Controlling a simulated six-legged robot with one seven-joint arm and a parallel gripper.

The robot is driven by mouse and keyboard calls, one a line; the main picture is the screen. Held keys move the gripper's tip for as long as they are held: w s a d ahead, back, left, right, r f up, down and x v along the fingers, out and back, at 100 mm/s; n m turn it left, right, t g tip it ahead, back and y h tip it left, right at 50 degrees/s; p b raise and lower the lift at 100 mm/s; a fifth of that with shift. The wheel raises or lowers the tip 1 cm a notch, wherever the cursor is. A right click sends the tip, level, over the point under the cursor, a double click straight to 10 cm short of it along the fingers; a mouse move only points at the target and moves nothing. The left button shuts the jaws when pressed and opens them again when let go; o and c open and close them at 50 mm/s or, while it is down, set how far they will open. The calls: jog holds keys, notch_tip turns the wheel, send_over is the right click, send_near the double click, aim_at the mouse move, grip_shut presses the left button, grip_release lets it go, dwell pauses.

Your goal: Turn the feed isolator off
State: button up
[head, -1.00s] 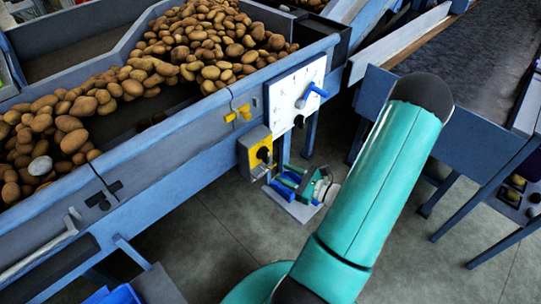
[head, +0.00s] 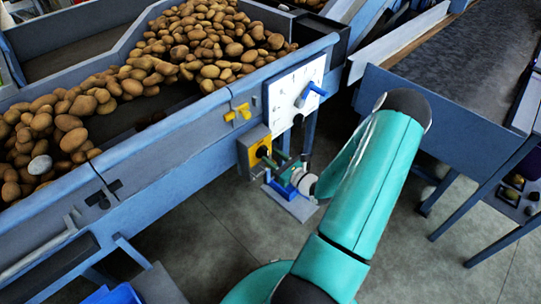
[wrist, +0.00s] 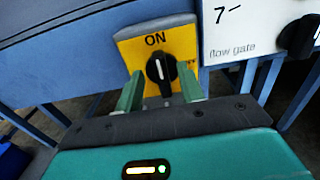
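The feed isolator is a grey box with a yellow face (head: 259,150) on the side of the blue hopper frame. In the wrist view its yellow plate (wrist: 180,45) reads "ON" above a black rotary knob (wrist: 160,70), whose white mark stands close to upright. My gripper (wrist: 161,90) is open, with one green finger to each side of the knob in the picture. Whether the fingers touch the knob cannot be told. In the head view my gripper (head: 283,163) is close in front of the isolator and partly covers its lower part.
A white dial panel (head: 295,95) with a blue lever is right of the isolator; the wrist view shows its "flow gate" label and a black knob (wrist: 299,36). A yellow handle (head: 238,114) is up left. Potatoes (head: 200,45) fill the hopper. A dark conveyor (head: 460,65) stands at right.

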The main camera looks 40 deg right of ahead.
jog(key=shift+w, duration=0.9)
grip_shut()
jog(key=shift+m, duration=0.4)
jog(key=shift+d+f+m, duration=0.3)
jog(key=shift+m, duration=2.55)
jog(key=shift+d+f+m, duration=0.25)
jog(key=shift+f+m, duration=0.05)
jog(key=shift+m, duration=2.6)
jog(key=shift+d+f+m, duration=0.3)
jog(key=shift+m, duration=2.55)
